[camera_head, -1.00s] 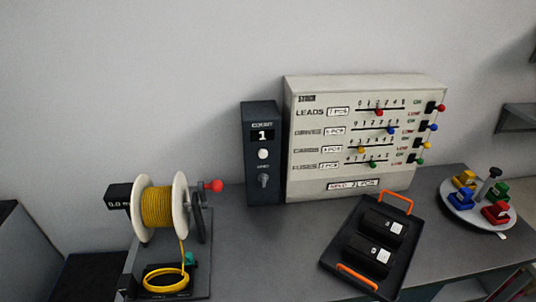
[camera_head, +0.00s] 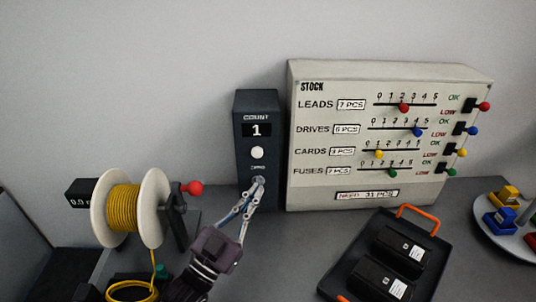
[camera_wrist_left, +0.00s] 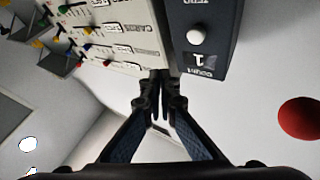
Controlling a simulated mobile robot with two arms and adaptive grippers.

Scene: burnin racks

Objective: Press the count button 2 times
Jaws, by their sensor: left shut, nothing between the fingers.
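The dark count box (camera_head: 243,135) stands upright against the wall, its display (camera_head: 257,130) reading 1. Its round white button (camera_head: 257,153) is below the display and uncovered. My left gripper (camera_head: 258,183) is shut and empty, its tips just below the button in the picture, over the box's ZERO switch area, which they partly hide. I cannot tell whether they touch the box. In the left wrist view, the box appears upside down with the white button (camera_wrist_left: 195,36), and my shut fingertips (camera_wrist_left: 160,78) are beside the box in the picture. My right gripper is out of view.
The stock board (camera_head: 340,170) stands right of the box. A yellow wire spool (camera_head: 123,208) with a red-knobbed crank (camera_head: 193,188) is left. A black tray (camera_head: 349,262) with orange handles holds two dark packs. Coloured blocks (camera_head: 502,221) sit on a round stand at right.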

